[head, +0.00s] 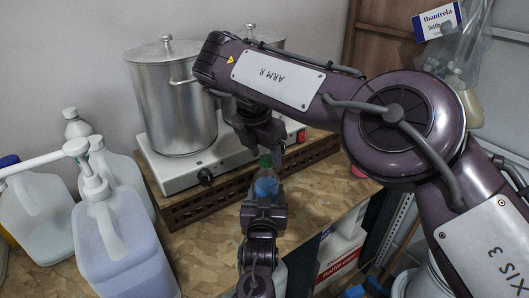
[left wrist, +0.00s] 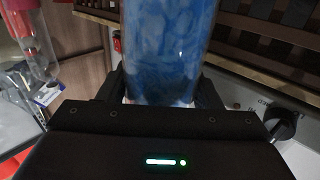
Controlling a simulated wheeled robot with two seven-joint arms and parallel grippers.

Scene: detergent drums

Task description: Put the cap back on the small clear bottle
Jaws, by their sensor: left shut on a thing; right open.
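The small clear bottle (head: 266,185), with blue contents, stands upright in my left gripper (head: 264,205), which is shut on it. In the left wrist view the bottle (left wrist: 167,50) fills the upper middle between the fingers, its top out of frame. A green cap (head: 265,161) shows at the bottle's top in the head view. I cannot tell whether it is seated or tightened. My right gripper (head: 264,141) is open just above the cap, pointing down. Its fingertips are small and dark, and I cannot tell whether they touch the cap.
A metal pot (head: 176,105) stands on a hot plate (head: 180,172) behind the bottle, on a brown slotted rack. A large pump bottle (head: 124,245) and white jugs (head: 38,215) crowd the left. The patterned table top (head: 205,245) is clear between them and my left arm.

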